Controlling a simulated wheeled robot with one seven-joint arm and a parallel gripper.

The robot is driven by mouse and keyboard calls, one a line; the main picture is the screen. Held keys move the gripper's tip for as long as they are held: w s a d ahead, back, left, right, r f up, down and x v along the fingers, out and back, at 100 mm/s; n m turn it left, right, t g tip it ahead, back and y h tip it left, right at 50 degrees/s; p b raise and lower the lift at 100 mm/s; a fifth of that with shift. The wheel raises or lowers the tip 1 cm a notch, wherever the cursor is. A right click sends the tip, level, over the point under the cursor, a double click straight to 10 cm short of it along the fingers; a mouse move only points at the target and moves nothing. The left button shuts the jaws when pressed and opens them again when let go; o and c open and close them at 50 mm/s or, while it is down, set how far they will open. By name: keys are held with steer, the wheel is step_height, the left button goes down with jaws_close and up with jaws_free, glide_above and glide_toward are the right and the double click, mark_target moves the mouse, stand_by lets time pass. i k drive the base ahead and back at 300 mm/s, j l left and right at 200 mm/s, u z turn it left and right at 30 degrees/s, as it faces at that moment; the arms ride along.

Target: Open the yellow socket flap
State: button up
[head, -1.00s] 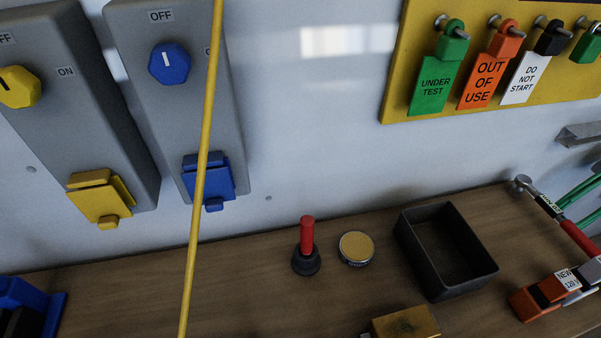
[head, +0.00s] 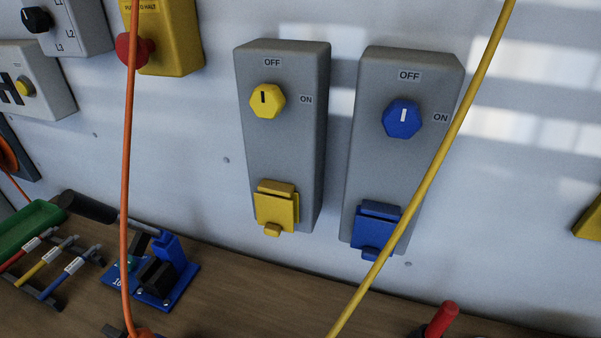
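The yellow socket flap (head: 276,210) is near the bottom of the left grey switch box (head: 288,150) on the wall. It looks closed, with a small tab at its lower edge. Above it on the same box is a yellow knob (head: 267,101), its black mark upright towards OFF. My gripper is not in view.
A second grey box with a blue knob (head: 402,118) and blue flap (head: 375,229) is to the right. A yellow cable (head: 432,165) crosses in front of it. An orange cable (head: 127,170) hangs at left. A blue vise (head: 170,252) and a green tray (head: 28,228) stand on the bench.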

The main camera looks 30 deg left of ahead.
mark_target(276, 214)
steer(key=j+u, duration=0.15)
steer(key=u, duration=0.35)
steer(key=j+u, duration=0.1)
steer(key=u, duration=0.35)
